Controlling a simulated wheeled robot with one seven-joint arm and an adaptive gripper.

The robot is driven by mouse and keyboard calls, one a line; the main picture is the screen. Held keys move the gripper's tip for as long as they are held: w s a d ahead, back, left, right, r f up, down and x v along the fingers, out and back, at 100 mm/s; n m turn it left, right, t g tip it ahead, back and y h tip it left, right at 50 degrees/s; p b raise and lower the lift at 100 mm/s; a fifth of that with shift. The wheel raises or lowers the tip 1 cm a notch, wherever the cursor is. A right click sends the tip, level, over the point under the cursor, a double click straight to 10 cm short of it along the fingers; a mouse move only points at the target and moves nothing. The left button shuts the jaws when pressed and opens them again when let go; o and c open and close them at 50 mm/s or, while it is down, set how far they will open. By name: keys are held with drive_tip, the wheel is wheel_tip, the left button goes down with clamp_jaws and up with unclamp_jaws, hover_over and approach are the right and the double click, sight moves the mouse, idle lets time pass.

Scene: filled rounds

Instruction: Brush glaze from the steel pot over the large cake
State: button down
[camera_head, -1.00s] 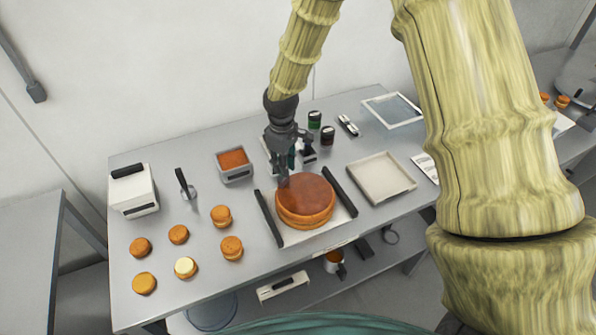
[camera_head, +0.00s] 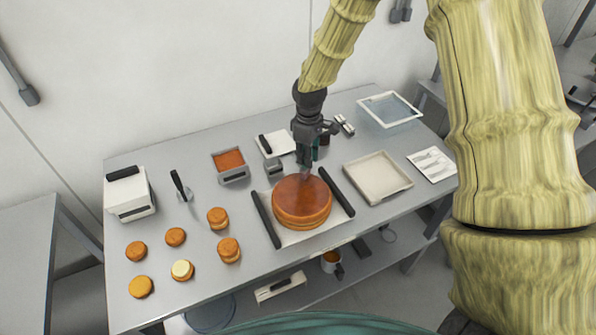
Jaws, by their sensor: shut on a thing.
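The large cake (camera_head: 301,203) is a round, layered orange-brown cake with a darker, reddish-brown top. It sits on a pale board (camera_head: 289,237) between two dark bars. My gripper (camera_head: 307,160) is above the cake's back edge, pointing down. It is shut on a slim, partly hidden tool with a teal part, apparently the brush. Its lower end is over the back of the cake top; I cannot tell whether it touches. A small grey metal container (camera_head: 273,168), possibly the steel pot, stands just behind and left of the cake. Its contents are not clear.
A metal tray with orange filling (camera_head: 230,174) stands at the back left. Several small cakes (camera_head: 228,250) are at the front left, near a white box (camera_head: 130,195). An empty shallow tray (camera_head: 378,178) lies right of the cake. A cup (camera_head: 331,262) is on the lower shelf.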

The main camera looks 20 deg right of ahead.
drive_tip(key=shift+d+r, duration=0.25)
drive_tip(key=shift+w+r, duration=0.15)
drive_tip(key=shift+r, duration=0.65)
wheel_tip(320, 180, up, 2)
drive_tip(key=shift+a+r, duration=0.1)
drive_tip(key=shift+r, duration=1.9)
drive_tip(key=shift+s+f, duration=0.1)
drive_tip(key=shift+s, duration=0.1)
